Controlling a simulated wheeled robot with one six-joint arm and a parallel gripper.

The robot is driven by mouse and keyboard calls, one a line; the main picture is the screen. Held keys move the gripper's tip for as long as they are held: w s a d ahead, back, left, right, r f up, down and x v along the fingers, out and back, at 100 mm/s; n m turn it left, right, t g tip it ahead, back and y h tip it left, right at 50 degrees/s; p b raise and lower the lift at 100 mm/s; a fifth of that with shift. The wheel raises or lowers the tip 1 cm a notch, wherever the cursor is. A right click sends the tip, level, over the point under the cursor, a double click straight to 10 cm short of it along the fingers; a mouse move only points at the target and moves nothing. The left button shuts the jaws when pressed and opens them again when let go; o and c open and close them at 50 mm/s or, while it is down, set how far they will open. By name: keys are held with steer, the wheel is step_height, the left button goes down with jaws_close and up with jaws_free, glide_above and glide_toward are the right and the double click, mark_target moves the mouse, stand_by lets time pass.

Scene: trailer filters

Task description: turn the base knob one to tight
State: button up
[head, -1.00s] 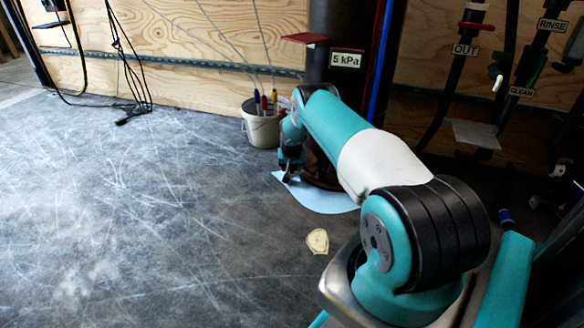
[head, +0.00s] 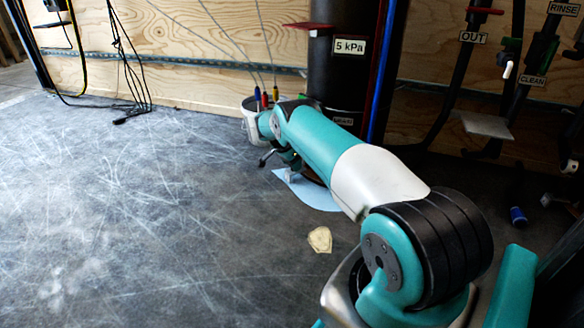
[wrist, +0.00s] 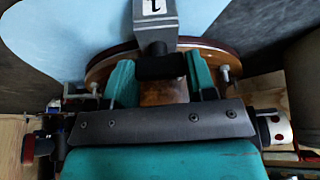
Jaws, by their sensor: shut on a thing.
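In the wrist view, my gripper (wrist: 161,72) has its teal fingers on either side of a short black knob (wrist: 160,67), shut on it. The knob sits at the end of a grey bracket marked "1" (wrist: 155,20). The bracket lies over the brown rim of a round base (wrist: 98,68). In the head view, my arm hides most of the base and the knob. The dark upright cylinder (head: 337,85) with the "5 kPa" label stands behind my arm.
A pale blue sheet (head: 312,194) lies under the base. A white bucket (head: 249,122) with coloured-handled tools stands close behind my wrist. A tan scrap (head: 320,240) and a blue object (head: 517,216) lie on the floor.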

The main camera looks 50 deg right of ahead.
steer(key=shift+m, duration=0.6)
steer(key=shift+g, duration=0.3)
steer(key=o, duration=0.9)
steer(key=shift+o, duration=0.2)
steer(key=shift+r, duration=0.1)
steer(key=p+v, duration=1.2)
steer(key=v, duration=0.5)
steer(key=shift+r, duration=0.1)
